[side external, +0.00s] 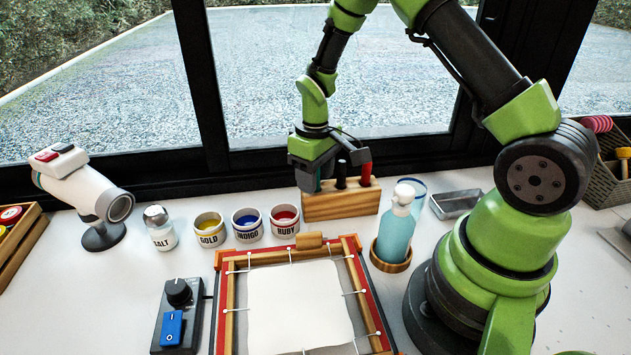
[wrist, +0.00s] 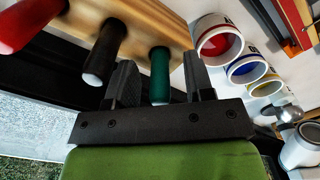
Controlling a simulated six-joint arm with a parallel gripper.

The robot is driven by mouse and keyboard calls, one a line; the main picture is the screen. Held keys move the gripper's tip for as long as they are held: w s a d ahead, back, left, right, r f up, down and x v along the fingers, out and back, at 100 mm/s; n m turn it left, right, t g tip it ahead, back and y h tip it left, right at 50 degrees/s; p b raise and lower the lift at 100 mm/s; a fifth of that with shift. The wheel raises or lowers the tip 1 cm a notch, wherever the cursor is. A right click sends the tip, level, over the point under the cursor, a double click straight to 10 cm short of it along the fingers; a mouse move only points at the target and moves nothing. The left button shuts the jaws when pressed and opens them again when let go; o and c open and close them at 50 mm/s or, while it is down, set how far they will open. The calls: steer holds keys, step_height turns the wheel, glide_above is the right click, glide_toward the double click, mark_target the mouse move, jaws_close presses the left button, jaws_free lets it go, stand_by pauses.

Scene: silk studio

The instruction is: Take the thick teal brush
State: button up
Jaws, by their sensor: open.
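The teal brush (wrist: 159,72) stands in a wooden block (side external: 340,203) beside a black brush (side external: 341,172) and a red brush (side external: 365,172). In the wrist view the black brush (wrist: 104,55) and red brush (wrist: 32,22) show to the left of the teal one. My gripper (wrist: 160,82) is open, with one finger on each side of the teal handle. I cannot tell whether either finger touches it. In the side view my gripper (side external: 312,170) is over the block's left end and mostly hides the teal brush.
Ruby (side external: 284,221), indigo (side external: 247,224) and gold (side external: 208,228) pots stand left of the block, with a salt shaker (side external: 159,228) beyond. A teal bottle (side external: 396,232) stands close on the right. A framed white cloth (side external: 297,302) lies in front. The window frame is close behind.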

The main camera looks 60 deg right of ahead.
steer(key=shift+c, duration=0.2)
steer(key=c, duration=0.8)
steer(key=shift+r, duration=0.1)
step_height(320, 180, up, 10)
steer(key=shift+f, duration=0.1)
